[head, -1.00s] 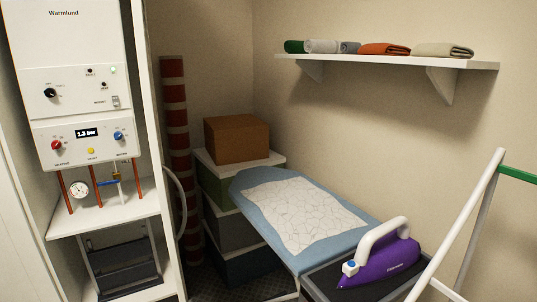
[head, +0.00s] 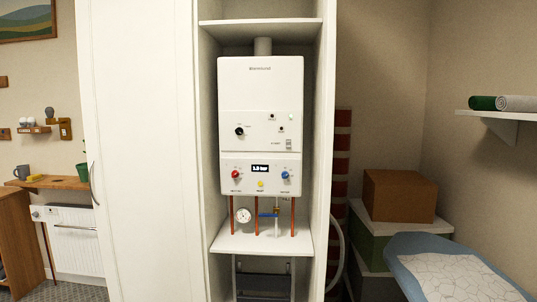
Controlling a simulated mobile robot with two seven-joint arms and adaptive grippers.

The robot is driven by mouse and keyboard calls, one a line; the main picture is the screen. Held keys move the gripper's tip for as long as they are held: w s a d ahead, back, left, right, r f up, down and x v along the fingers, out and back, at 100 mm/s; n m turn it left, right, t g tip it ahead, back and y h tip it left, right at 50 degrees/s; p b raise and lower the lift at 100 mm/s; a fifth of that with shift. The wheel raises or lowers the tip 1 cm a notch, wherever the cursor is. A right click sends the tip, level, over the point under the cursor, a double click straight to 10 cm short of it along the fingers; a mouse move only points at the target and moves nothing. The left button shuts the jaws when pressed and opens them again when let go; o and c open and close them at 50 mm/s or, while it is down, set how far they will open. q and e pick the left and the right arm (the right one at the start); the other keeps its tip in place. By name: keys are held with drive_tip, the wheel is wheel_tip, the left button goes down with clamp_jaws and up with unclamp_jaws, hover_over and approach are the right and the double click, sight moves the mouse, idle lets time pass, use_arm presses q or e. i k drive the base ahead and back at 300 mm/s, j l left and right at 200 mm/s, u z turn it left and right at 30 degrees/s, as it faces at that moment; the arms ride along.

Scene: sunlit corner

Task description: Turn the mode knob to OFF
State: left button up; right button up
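The white boiler (head: 260,90) hangs in an open white cupboard in the middle of the head view. The black mode knob (head: 239,131) is on its upper panel, at the left. Its pointer direction and the small labels around it are too small to read. A red knob (head: 235,174) and a blue knob (head: 285,174) sit on the lower panel, either side of a lit display (head: 260,168). A yellow button (head: 261,184) is below the display. Neither of my grippers shows in the head view.
Copper pipes, a gauge (head: 243,215) and a blue-handled valve (head: 268,215) are under the boiler, above a white shelf (head: 262,243). A tall white door (head: 142,150) is left of the boiler. An ironing board (head: 400,245) and stacked boxes (head: 399,195) stand at the right.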

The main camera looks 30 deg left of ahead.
sight(239, 131)
drive_tip(key=u, duration=1.3)
drive_tip(key=i+j+z, duration=0.1)
drive_tip(key=i+j, duration=0.15)
drive_tip(key=j, duration=0.15)
drive_tip(key=i+j, duration=0.25)
drive_tip(key=j, duration=0.15)
drive_tip(key=i+j+z, duration=0.15)
drive_tip(key=i+j, duration=0.15)
